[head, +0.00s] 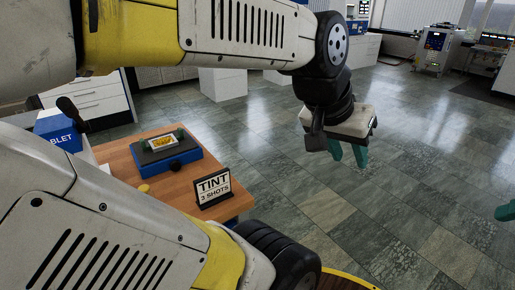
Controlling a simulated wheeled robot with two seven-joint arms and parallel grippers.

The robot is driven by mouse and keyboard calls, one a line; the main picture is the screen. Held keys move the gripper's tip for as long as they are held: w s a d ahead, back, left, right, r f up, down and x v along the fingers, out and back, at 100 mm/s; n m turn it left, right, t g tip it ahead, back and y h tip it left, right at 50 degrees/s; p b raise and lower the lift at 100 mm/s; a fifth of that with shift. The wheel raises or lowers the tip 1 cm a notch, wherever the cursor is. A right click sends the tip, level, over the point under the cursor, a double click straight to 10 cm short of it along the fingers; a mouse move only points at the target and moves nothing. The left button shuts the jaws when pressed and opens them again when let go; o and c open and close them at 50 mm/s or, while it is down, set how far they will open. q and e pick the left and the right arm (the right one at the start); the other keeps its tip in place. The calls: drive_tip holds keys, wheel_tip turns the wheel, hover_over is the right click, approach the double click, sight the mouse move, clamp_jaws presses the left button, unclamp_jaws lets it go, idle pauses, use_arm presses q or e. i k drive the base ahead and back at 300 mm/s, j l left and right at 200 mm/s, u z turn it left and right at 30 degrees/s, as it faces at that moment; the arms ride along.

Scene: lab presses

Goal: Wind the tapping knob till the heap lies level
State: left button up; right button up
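A low blue device with a dark top (167,157) sits on the wooden table. On its top lies a small framed tray (164,143) with a yellow-orange heap, flanked by small green pieces. How level the heap lies is too small to tell. A small dark round part (175,166) shows on the device's front; I cannot tell if it is the tapping knob. My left gripper (347,155) hangs over the floor, right of the table and well apart from the device. Its teal fingers are apart and empty. Only a teal tip of my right gripper (506,212) shows at the right edge.
A sign reading "TINT 3 SHOTS" (213,188) stands at the table's (122,160) right edge. A yellow disc (143,188) lies on the table. The tiled floor to the right is clear.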

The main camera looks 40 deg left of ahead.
sight(175, 165)
drive_tip(key=i+l+z, duration=0.1)
drive_tip(key=i, duration=0.45)
drive_tip(key=i+l+z, duration=0.1)
drive_tip(key=i+l, duration=0.2)
drive_tip(key=i, duration=0.3)
drive_tip(key=i+j+u, duration=0.1)
drive_tip(key=i+u, duration=0.55)
drive_tip(key=u, duration=0.25)
drive_tip(key=i+l+u, duration=0.15)
drive_tip(key=i+u, duration=0.3)
drive_tip(key=i+j+u, duration=0.1)
drive_tip(key=u, duration=0.35)
drive_tip(key=i+u, duration=0.15)
drive_tip(key=u, duration=0.35)
drive_tip(key=i+u, duration=0.15)
drive_tip(key=u, duration=0.3)
drive_tip(key=i+u, duration=0.1)
drive_tip(key=u, duration=0.35)
drive_tip(key=i+l+u, duration=0.1)
drive_tip(key=u, duration=0.4)
drive_tip(key=i+u, duration=0.25)
drive_tip(key=u, duration=0.2)
drive_tip(key=i+l+u, duration=0.25)
drive_tip(key=u, duration=0.2)
drive_tip(key=i+l+u, duration=0.25)
drive_tip(key=u, duration=0.2)
